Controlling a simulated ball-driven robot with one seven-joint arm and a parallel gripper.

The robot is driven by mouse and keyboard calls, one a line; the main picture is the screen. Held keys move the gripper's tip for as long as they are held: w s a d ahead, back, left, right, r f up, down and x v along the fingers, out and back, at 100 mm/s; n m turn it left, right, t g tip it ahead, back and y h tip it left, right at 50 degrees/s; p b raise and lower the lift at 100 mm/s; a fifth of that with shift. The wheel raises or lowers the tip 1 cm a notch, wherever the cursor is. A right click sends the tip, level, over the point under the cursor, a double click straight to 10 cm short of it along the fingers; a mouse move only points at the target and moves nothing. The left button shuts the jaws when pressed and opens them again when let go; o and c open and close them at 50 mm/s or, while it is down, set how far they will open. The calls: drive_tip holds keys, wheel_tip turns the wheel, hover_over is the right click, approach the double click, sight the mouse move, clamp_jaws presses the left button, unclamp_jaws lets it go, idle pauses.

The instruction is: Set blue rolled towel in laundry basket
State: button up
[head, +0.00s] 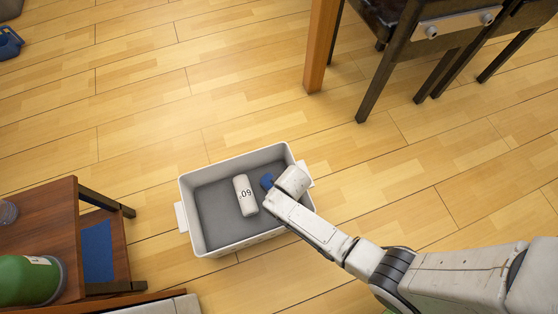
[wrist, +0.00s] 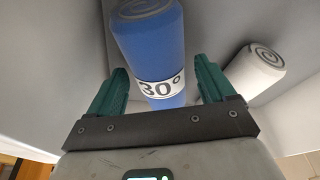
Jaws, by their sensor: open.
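The blue rolled towel (wrist: 150,45), with a white band reading 30°, is inside the grey laundry basket (head: 187,205). In the head view only a small part of the towel (head: 266,181) shows; my arm's end covers the rest. My gripper (wrist: 161,68) is open, its two green fingers on either side of the towel, apart from it as far as I can see. In the head view my gripper reaches down over the basket's right side. The towel's lower end is hidden behind the gripper's dark crossbar in the wrist view.
A white rolled towel (head: 245,195) lies in the basket beside the blue one. A brown wooden table (head: 40,215) with a green object (head: 28,281) stands at left. A dark chair (head: 400,60) stands at upper right. Wooden floor around the basket is mostly clear.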

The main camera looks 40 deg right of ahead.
drive_tip(key=p+v, duration=0.6)
drive_tip(key=v, duration=0.4)
drive_tip(key=shift+r+p, duration=0.35)
drive_tip(key=shift+r, duration=0.05)
drive_tip(key=shift+c, duration=0.2)
clamp_jaws()
idle(0.6)
idle(0.9)
